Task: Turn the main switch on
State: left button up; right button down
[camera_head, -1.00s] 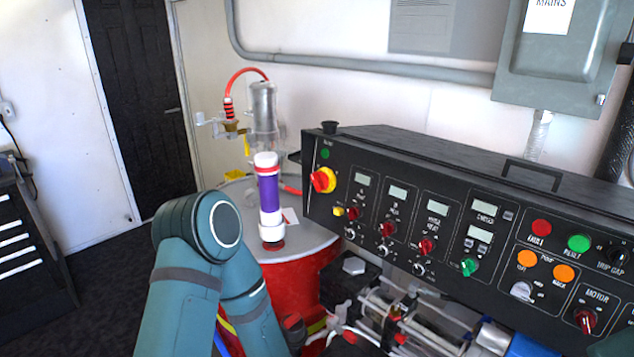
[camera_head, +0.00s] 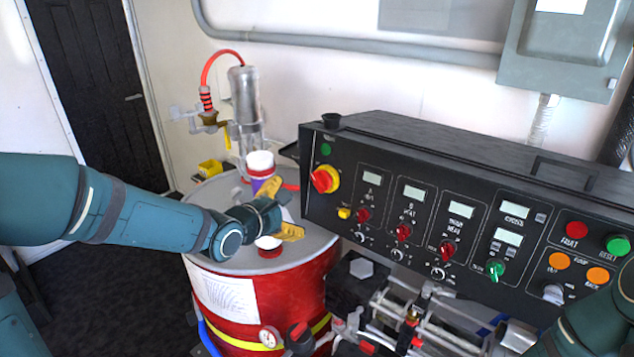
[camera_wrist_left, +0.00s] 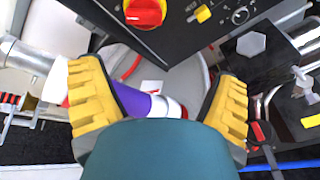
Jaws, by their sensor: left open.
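The main switch (camera_head: 325,179) is a red rotary knob on a yellow base at the upper left of the black control panel (camera_head: 400,160). It also shows at the top of the left wrist view (camera_wrist_left: 145,13), ahead of my fingers. My left gripper (camera_head: 280,210) has yellow fingers and is open, over the red drum, left of and a little below the switch, apart from it. In the left wrist view its two fingers (camera_wrist_left: 160,95) are spread wide with nothing held. Part of my right arm shows at the lower right, but its gripper is not seen.
A red drum (camera_head: 265,295) with a grey lid stands left of the panel. A white and purple cylinder (camera_head: 260,163) stands on it, partly hidden behind my left gripper. A clear pump (camera_head: 245,100) with a red hose is behind. Pipes and valves lie below the panel.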

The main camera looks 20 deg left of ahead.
aim_at(315, 184)
pick_arm(q)
jog(key=shift+n, duration=0.6)
jog(key=x, duration=0.4)
jog(key=r+b+x, duration=0.1)
jog(key=x, duration=0.3)
jog(key=w+r+b+x, duration=0.1)
jog(key=x, duration=0.4)
jog(key=shift+a+r, duration=0.25)
jog(key=c, duration=1.2)
